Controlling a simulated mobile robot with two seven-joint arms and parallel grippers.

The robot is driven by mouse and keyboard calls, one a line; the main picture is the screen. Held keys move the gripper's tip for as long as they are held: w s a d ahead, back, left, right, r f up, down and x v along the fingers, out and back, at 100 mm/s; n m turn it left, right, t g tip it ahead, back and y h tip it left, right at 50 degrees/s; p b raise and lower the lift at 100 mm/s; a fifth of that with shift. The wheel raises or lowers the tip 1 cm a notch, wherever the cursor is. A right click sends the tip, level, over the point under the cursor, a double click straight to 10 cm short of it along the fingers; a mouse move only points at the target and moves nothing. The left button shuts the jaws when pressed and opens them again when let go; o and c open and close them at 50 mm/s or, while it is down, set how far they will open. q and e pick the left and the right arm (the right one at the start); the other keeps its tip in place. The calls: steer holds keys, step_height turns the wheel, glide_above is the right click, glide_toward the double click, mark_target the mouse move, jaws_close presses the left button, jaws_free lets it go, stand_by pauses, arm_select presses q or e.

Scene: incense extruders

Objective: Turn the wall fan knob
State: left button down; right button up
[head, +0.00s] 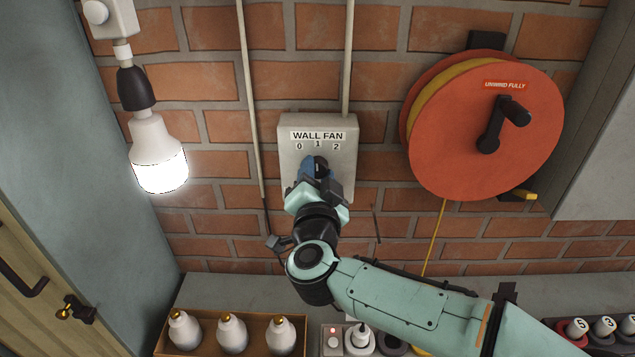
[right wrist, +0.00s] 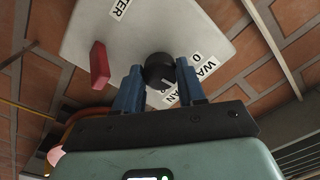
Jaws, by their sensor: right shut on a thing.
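The wall fan box (head: 345,165) is a pale grey box on the brick wall, with a "WALL FAN" label (head: 317,136) and the marks 0, 1 and 2 below it. In the right wrist view, its black round knob (right wrist: 160,68) sits between the blue fingers of my right gripper (right wrist: 159,76). The right gripper also shows in the head view (head: 315,172), over the lower middle of the box, shut on the knob. It hides most of the knob there, and I cannot tell which mark the knob points at. My left gripper is not in view.
A red lever (right wrist: 99,66) sticks out near the knob in the right wrist view. An orange cable reel (head: 470,140) hangs to the right of the box, and a lit bulb (head: 159,160) to the left. Below are a wooden tray (head: 207,330) of bulbs and a power strip.

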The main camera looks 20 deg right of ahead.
steer(key=m+b, duration=0.2)
steer(key=m, duration=0.1)
steer(key=shift+f+m, duration=0.1)
steer(key=shift+m, duration=0.3)
steer(key=m+b, duration=0.2)
steer(key=m, duration=0.1)
steer(key=shift+m+b, duration=0.35)
steer(key=shift+m, duration=0.55)
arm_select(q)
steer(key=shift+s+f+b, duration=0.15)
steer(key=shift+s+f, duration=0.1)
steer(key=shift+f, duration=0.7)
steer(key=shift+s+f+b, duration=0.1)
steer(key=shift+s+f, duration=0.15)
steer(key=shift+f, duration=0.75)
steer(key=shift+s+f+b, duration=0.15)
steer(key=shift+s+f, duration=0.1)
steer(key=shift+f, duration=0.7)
arm_select(e)
steer(key=shift+m, duration=0.8)
steer(key=o, duration=1.1)
steer(key=shift+c, duration=0.2)
